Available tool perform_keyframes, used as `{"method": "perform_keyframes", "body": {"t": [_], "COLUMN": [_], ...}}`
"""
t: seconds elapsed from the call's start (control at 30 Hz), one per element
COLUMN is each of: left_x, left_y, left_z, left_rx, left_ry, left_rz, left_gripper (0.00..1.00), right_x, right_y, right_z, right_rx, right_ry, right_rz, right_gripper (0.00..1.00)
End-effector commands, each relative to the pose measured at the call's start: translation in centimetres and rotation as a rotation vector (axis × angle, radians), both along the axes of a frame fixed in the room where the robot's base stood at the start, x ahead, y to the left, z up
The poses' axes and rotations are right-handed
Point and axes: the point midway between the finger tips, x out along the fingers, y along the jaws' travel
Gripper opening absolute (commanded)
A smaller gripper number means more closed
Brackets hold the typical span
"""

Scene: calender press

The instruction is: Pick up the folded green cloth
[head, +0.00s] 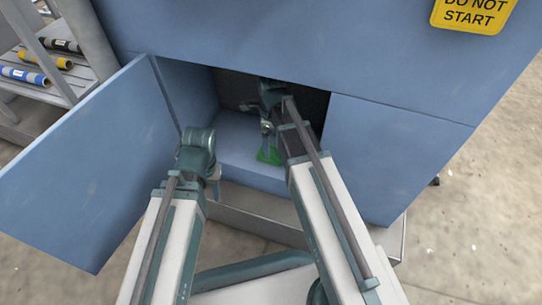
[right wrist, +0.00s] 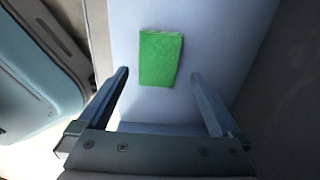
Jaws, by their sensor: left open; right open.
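The folded green cloth (right wrist: 160,59) lies flat on the pale blue floor of the open compartment. In the head view the green cloth (head: 269,156) shows only in part, below my right gripper. My right gripper (head: 267,140) reaches into the compartment. In the right wrist view its two fingers (right wrist: 158,74) are apart, with nothing between them; the cloth appears beyond the fingertips, and I see no contact. My left gripper (head: 213,180) is outside, in front of the compartment's left side, and its fingers are mostly hidden behind its wrist.
The blue cabinet's door (head: 85,165) stands open to the left. A closed blue panel (head: 395,155) bounds the opening on the right. A yellow sign (head: 472,14) is above. A grey rack (head: 75,75) with several rolls stands at the upper left.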

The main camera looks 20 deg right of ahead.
Motion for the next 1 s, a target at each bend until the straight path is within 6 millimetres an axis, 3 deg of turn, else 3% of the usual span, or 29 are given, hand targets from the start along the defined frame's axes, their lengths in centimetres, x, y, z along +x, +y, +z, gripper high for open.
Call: {"method": "perform_keyframes", "body": {"t": [0.43,0.77,1.0], "left_x": [0.1,0.1,0.1], "left_y": [0.0,0.0,0.0], "left_z": [-4.9,-5.0,-5.0], "left_rx": [-0.001,-0.001,-0.001], "left_ry": [-0.003,-0.004,-0.004], "left_rz": [0.0,0.0,0.0], "left_gripper": [0.47,0.47,0.47], "right_x": [-0.2,-0.2,-0.2], "right_y": [0.2,0.2,0.2], "right_z": [-4.9,-5.1,-5.1], "right_rx": [0.0,0.0,0.0], "right_ry": [0.0,0.0,0.0], "right_rz": [0.0,0.0,0.0], "right_gripper": [1.0,1.0,0.57]}}
